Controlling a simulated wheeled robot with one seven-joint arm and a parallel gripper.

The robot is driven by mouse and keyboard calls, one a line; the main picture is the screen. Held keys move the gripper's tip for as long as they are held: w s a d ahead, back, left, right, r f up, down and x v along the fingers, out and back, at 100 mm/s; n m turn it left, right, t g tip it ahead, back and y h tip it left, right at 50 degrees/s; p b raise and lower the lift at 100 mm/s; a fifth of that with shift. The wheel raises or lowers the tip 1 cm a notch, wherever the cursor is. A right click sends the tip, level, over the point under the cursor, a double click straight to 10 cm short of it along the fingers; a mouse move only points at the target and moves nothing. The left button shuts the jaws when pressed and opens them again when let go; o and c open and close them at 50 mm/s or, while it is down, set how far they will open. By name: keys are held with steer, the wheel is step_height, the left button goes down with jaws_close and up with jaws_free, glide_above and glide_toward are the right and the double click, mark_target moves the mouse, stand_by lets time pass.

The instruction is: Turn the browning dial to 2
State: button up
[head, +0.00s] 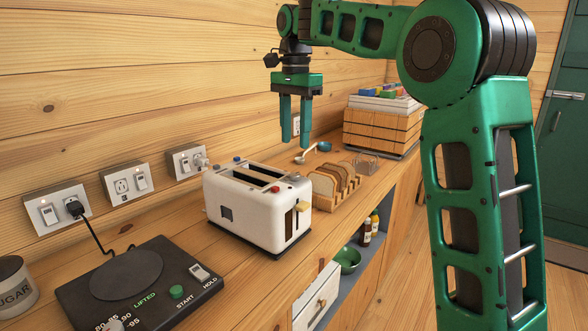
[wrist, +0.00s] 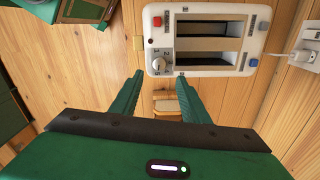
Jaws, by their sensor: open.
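The white toaster (head: 235,208) stands on the wooden counter with two slots on top. It also shows in the wrist view (wrist: 205,14), at the top. Its browning dial is a round grey knob (wrist: 158,64) on the top's lower left corner there, with small marks around it. I cannot read the setting. In the head view I cannot make the dial out. My gripper (head: 295,140) points down above and behind the toaster, open and empty. In the wrist view its two fingertips (wrist: 160,78) lie either side of the dial in the picture, apparently apart from it.
A red button (wrist: 157,22) shares the dial's end of the toaster; a cream lever (head: 303,206) is on the end face. A bread rack (head: 325,200) stands close beside the toaster.

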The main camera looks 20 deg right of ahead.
mark_target(295, 173)
step_height(295, 173, down, 9)
steer(key=shift+f, duration=0.1)
stand_by(0.3)
jaws_close()
